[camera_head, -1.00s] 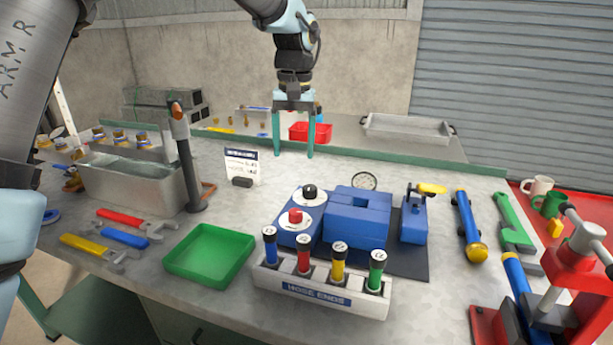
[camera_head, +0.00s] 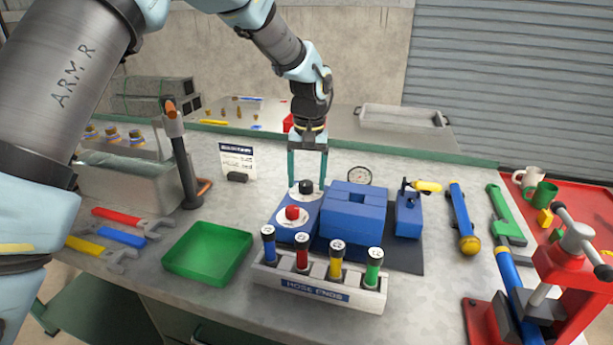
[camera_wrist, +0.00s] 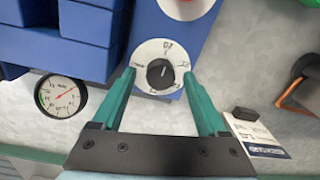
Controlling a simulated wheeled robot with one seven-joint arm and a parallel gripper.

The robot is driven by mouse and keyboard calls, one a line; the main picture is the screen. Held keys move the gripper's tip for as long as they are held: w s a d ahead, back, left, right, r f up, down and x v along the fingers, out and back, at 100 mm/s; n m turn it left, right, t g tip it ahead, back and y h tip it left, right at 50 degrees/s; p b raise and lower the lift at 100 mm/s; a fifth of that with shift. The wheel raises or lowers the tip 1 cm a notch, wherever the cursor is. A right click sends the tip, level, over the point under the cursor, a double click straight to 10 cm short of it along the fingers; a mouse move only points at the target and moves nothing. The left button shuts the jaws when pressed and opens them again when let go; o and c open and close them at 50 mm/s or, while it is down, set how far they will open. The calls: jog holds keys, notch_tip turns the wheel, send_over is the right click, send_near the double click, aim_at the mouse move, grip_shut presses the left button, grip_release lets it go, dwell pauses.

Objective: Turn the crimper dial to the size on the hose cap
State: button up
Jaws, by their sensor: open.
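The blue crimper (camera_head: 353,220) stands mid-bench with a dial panel at its left. The black dial knob (camera_head: 306,187) sits on a white marked disc at the panel's far end; in the wrist view the knob (camera_wrist: 160,73) is between my fingertips. A red knob (camera_head: 292,212) on another white disc is nearer the front. My gripper (camera_head: 307,185) points down, open, its teal fingers either side of the black knob, not visibly touching it. Cap marks are too small to read.
A round gauge (camera_head: 360,176) stands behind the crimper. A small white card (camera_head: 237,160) stands to the left. A green tray (camera_head: 208,252) lies front left, near wrenches (camera_head: 121,238). A red press (camera_head: 570,270) stands at the right.

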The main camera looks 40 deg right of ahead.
jog(key=shift+f, duration=0.1)
grip_shut()
dwell(0.6)
